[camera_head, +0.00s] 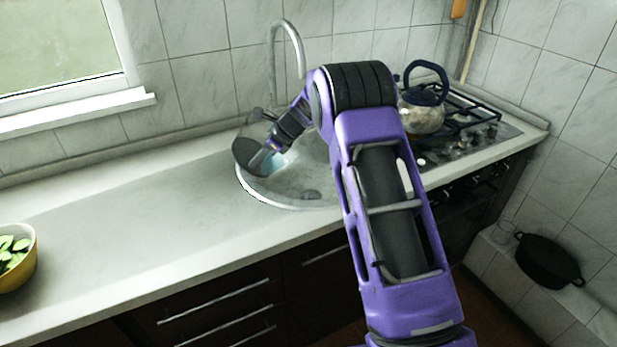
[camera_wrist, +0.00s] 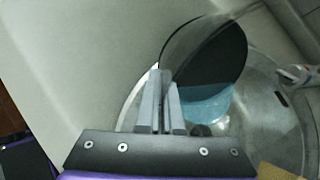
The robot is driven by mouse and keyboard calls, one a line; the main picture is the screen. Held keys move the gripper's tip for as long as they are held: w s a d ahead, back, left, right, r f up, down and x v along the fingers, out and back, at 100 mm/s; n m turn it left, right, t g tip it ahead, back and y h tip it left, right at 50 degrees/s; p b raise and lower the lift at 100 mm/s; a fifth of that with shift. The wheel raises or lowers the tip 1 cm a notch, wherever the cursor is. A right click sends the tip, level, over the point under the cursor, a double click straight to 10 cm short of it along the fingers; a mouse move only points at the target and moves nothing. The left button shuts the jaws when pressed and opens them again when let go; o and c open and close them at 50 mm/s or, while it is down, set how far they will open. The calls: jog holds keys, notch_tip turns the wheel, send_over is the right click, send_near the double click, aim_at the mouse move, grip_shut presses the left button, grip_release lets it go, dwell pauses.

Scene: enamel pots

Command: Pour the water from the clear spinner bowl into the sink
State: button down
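The clear spinner bowl (camera_head: 246,152) is tilted on its side above the left part of the round metal sink (camera_head: 313,203). It also shows in the wrist view (camera_wrist: 222,48), see-through with a dark round area. Pale blue water (camera_wrist: 207,106) shows low in the bowl; how much is left is hard to tell. My gripper (camera_wrist: 162,84) is shut on the bowl's rim, its two fingers close together at the near edge. In the head view my gripper (camera_head: 272,145) is partly hidden by my wrist. The sink's rim (camera_wrist: 291,128) curves around beneath the bowl in the wrist view.
A curved tap (camera_head: 290,30) rises behind the sink, close to my wrist. A kettle (camera_head: 422,112) stands on the gas hob (camera_head: 480,128) at the right. A yellow bowl of green pieces (camera_head: 22,272) sits at the far left. The counter (camera_head: 130,220) between is clear.

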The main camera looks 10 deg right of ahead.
aim_at(279, 159)
jog(key=shift+d+f+y, duration=0.3)
jog(key=shift+d+y, duration=0.05)
jog(key=shift+y, duration=0.05)
jog(key=shift+s+d+t+y, duration=0.1)
jog(key=shift+d+t+y, duration=0.25)
jog(key=shift+y, duration=0.45)
dwell(0.6)
jog(key=shift+s+d+r+m+y, duration=0.15)
jog(key=shift+d+r+m+y, duration=0.25)
jog(key=shift+r+y, duration=0.4)
jog(key=shift+d+f+t, duration=0.1)
jog(key=shift+t, duration=0.15)
jog(key=shift+d+f+y+b, duration=0.2)
jog(key=shift+y+b, duration=0.1)
jog(key=shift+b, duration=0.45)
jog(key=shift+s+d+f+y+b, duration=0.1)
jog(key=shift+d+f+y+b, duration=0.4)
jog(key=shift+b, duration=0.9)
jog(key=shift+s+d+r+t+y+b, duration=0.15)
jog(key=shift+d+r+t+y+b, duration=0.1)
jog(key=shift+d+r+y+b, duration=0.25)
jog(key=shift+s+d+r+t+y+b, duration=0.15)
jog(key=shift+d+t+y+b, duration=0.2)
jog(key=shift+d, duration=0.35)
